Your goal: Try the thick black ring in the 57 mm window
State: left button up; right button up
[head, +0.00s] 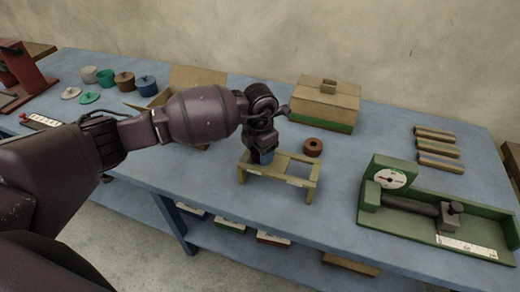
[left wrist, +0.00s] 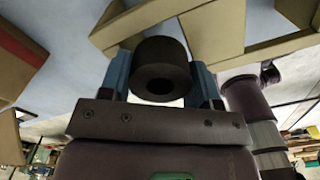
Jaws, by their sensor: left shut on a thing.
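My left gripper (head: 264,157) is shut on the thick black ring (left wrist: 160,60). In the left wrist view the ring sits between the two blue fingers of the gripper (left wrist: 162,78), its hole facing the camera. In the head view the ring is hidden behind the gripper. The olive-yellow window frame (head: 300,182) stands on the bench, and the gripper is over its left part. Its bars (left wrist: 225,52) also show close beyond the ring in the wrist view. I cannot read the window labels or tell whether the ring touches the frame. My right gripper is not in view.
A brown ring (head: 313,148) lies just behind the frame.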

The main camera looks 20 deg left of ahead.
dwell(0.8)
pick_arm(q)
jog(key=o, duration=1.3)
jog(key=shift+r+p, duration=2)
jog(key=shift+r, duration=1.5)
jog(key=shift+d, duration=0.1)
